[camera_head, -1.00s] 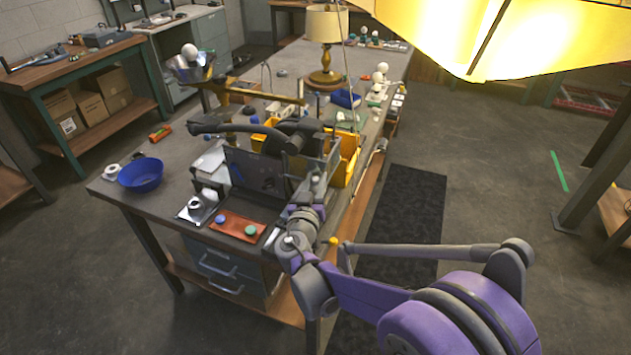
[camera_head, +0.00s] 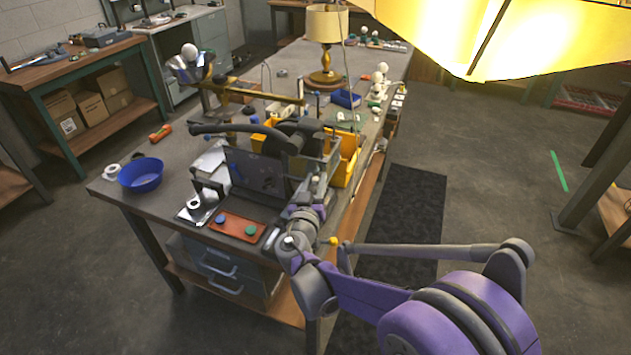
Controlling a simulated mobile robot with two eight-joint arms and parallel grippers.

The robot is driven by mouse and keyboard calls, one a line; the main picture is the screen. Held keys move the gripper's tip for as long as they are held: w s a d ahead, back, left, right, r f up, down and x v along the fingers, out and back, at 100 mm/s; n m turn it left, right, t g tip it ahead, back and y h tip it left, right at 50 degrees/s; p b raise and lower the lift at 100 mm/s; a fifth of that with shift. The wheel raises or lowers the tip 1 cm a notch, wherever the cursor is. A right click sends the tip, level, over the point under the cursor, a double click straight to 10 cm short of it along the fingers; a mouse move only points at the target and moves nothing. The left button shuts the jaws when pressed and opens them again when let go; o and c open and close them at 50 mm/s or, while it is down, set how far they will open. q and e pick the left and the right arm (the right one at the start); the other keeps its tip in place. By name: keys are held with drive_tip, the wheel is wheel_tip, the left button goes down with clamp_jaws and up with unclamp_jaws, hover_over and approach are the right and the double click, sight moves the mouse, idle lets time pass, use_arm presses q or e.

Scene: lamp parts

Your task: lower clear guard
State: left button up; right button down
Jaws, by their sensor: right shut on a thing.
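A dark, partly see-through upright panel (camera_head: 252,170), which looks like the clear guard, stands at the front of a black machine (camera_head: 292,137) on the long workbench. My right gripper (camera_head: 317,183) is at the panel's right side, shut, seemingly on the guard's edge. Its fingertips are small and partly lost against the dark machine, so the exact contact is hard to see. My purple and grey right arm reaches in from the lower right. My left gripper is not in view.
The workbench (camera_head: 125,202) holds a blue bowl (camera_head: 141,175), an orange-brown tray (camera_head: 236,227) with coloured caps, yellow bins (camera_head: 346,160) and a table lamp (camera_head: 327,40). A large glowing yellow shade (camera_head: 520,35) hangs at upper right. The floor right of the bench is open.

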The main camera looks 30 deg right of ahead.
wheel_tip(320, 180, down, 10)
drive_tip(key=b, duration=0.6)
drive_tip(key=shift+s, duration=0.1)
drive_tip(key=c, duration=0.6)
unclamp_jaws()
drive_tip(key=v, duration=1)
drive_tip(key=shift+s+a, duration=0.25)
drive_tip(key=shift+r, duration=0.1)
